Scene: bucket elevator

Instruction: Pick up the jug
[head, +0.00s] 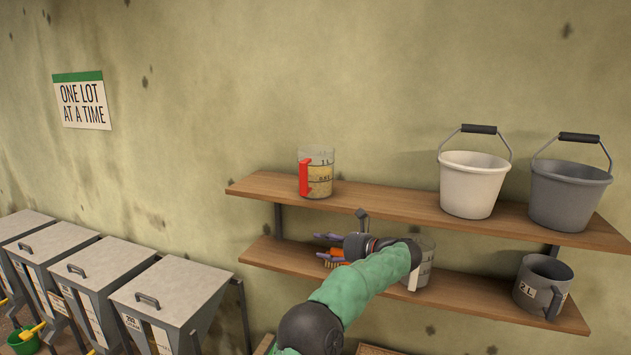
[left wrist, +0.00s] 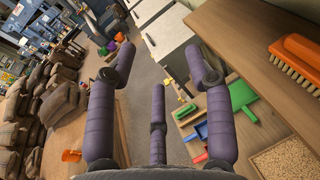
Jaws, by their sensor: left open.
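A clear measuring jug (head: 319,175) with a red handle and grain-coloured contents stands upright on the upper shelf. Another clear jug (head: 424,265) with a pale handle stands on the lower shelf, partly hidden by my left arm. A dark grey jug (head: 541,281) marked 2 L stands at the right of the lower shelf. My left gripper (head: 327,245) is in front of the lower shelf, below and apart from the red-handled jug. Its purple fingers are spread and empty in the left wrist view (left wrist: 165,70), where I make out no jug. My right gripper is not in view.
A cream bucket (head: 470,184) and a grey bucket (head: 567,195) stand on the upper shelf (head: 390,201). An orange brush (left wrist: 301,65) lies on the lower shelf (head: 480,298), near my left gripper. Grey lidded bins (head: 180,292) line the wall at left.

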